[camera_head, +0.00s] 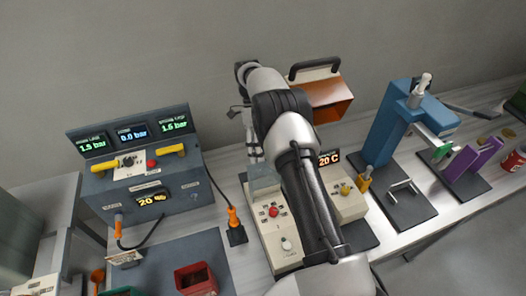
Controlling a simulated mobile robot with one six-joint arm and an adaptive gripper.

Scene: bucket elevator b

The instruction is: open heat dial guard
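The cream machine (277,240) in the middle has a small orange display reading 20 C (329,158), red and white knobs, and a yellow knob (346,190) on its right part. A greyish, seemingly see-through panel (262,180) stands at its left back; I cannot tell whether it is the heat dial guard. My arm crosses over the machine and hides much of its middle. My gripper (254,150) seems to hang behind the arm near this panel, mostly hidden. Its fingers are too small and covered to show whether they are open or touching anything.
An orange-brown hood with a dark handle (314,68) rises behind the machine. A blue-grey console (155,185) with pressure displays stands left, with a red bin (196,279) in front. A blue press (392,120) and purple stand (470,170) are right.

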